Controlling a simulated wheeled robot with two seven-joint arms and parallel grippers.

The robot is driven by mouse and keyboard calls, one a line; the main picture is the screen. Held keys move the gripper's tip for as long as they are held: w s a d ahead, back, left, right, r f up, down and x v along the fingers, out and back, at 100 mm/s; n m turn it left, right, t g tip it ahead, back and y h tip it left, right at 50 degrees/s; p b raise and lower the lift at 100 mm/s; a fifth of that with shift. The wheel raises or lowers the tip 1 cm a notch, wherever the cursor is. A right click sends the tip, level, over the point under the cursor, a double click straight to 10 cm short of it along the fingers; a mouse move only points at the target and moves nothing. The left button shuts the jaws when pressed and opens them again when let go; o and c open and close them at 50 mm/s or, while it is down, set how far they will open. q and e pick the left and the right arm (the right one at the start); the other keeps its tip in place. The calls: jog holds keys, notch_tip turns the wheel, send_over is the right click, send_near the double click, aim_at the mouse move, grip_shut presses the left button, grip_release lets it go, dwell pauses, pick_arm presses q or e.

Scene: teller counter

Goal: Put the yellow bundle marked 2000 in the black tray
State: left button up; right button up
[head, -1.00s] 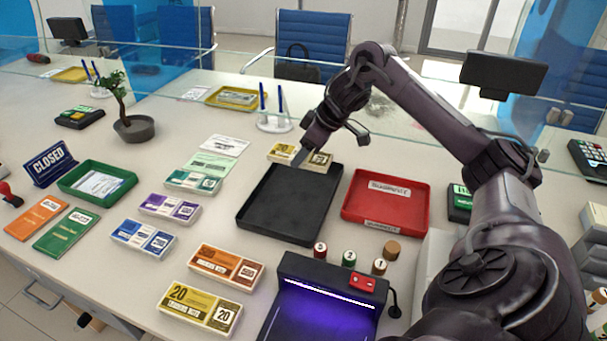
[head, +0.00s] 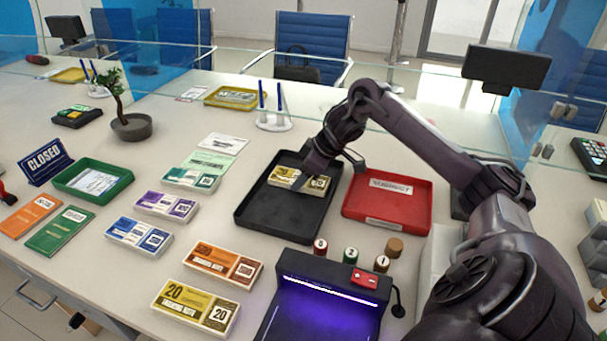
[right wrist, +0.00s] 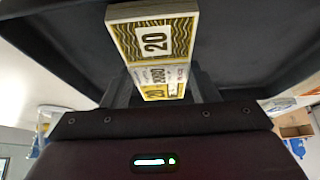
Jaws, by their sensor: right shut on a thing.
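A yellow bundle (head: 285,175) is held in my right gripper (head: 305,184), which is shut on it. It is within the outline of the black tray (head: 268,222), near its far side; I cannot tell whether it touches the tray floor. In the right wrist view the bundle (right wrist: 153,38) shows a 20 and a white band with print that looks like 2000, between the fingers (right wrist: 165,90). The tray (right wrist: 250,45) fills the background there. My left gripper is not in view.
A red tray (head: 408,212) stands right of the black tray. A machine with a purple glow (head: 325,300) and several stampers are in front. Another yellow bundle (head: 195,308) lies at front left, near an orange one (head: 225,263). A glass screen runs behind.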

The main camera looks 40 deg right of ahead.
jog(key=o, duration=1.1)
jog(key=shift+f, duration=0.1)
jog(key=v, duration=1.2)
jog(key=shift+r, duration=0.25)
